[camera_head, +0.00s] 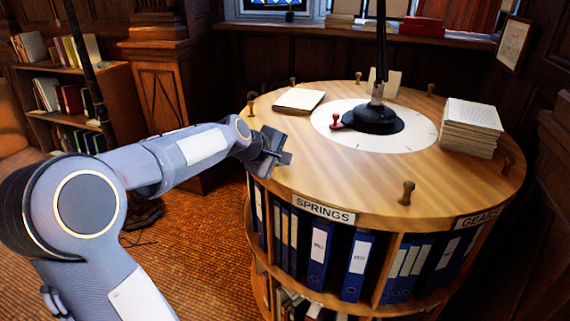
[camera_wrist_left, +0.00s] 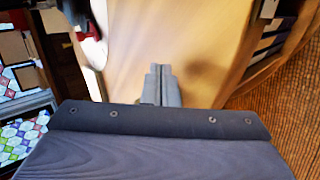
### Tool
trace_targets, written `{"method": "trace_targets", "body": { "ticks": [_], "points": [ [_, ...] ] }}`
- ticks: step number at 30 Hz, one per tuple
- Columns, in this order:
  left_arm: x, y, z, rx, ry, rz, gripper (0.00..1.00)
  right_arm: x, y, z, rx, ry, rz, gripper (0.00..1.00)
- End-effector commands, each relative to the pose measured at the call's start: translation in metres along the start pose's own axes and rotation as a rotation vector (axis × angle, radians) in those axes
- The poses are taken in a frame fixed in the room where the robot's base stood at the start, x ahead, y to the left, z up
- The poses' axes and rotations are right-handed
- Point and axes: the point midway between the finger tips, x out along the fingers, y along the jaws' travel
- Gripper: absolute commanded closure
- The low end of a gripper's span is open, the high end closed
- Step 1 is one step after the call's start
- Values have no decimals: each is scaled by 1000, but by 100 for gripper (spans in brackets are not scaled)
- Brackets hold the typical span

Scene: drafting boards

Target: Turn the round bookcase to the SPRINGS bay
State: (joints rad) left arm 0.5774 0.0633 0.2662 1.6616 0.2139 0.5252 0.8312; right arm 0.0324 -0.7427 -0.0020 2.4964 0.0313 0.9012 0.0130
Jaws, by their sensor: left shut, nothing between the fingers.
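The round bookcase (camera_head: 350,195) has a light wooden top and stands at centre right. Short brass-coloured pegs stand around its rim, such as one at the front (camera_head: 407,192) and one at the left (camera_head: 251,103). A SPRINGS label (camera_head: 323,210) is on the front edge, left of a partly cut-off GEARS label (camera_head: 478,218). Blue binders (camera_head: 320,254) fill the bay under SPRINGS. My left gripper (camera_head: 284,157) is shut and empty, at the left part of the top. In the left wrist view its fingers (camera_wrist_left: 161,84) are together over the wood; contact cannot be told.
A black lamp base (camera_head: 375,118) and a red-handled stamp (camera_head: 337,123) stand on a white dial (camera_head: 415,138). A paper stack (camera_head: 471,127) and a thin book (camera_head: 299,100) lie on the top. A bookshelf (camera_head: 118,80) stands at the left.

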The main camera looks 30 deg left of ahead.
Motion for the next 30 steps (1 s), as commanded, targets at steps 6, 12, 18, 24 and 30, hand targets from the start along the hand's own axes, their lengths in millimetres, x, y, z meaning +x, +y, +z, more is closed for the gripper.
{"method": "trace_targets", "body": {
  "ticks": [6, 12, 18, 24, 30],
  "points": [
    [1, 0, 1, 1, -4, -1, 100, 0, 0, 0, 0, 0, 0, 100],
    [4, 0, -17, 11, -19, -2, 100, 6, 3, 3, 0, 0, 0, 100],
    [6, 4, -41, 29, -42, -2, 100, 7, 3, 3, 0, 0, 0, 100],
    [7, 5, -55, 42, -58, -1, 100, 7, 3, 3, 0, 0, 0, 100],
    [7, 5, -56, 45, -60, -1, 100, 7, 3, 3, 0, 0, 0, 100]
  ]
}}
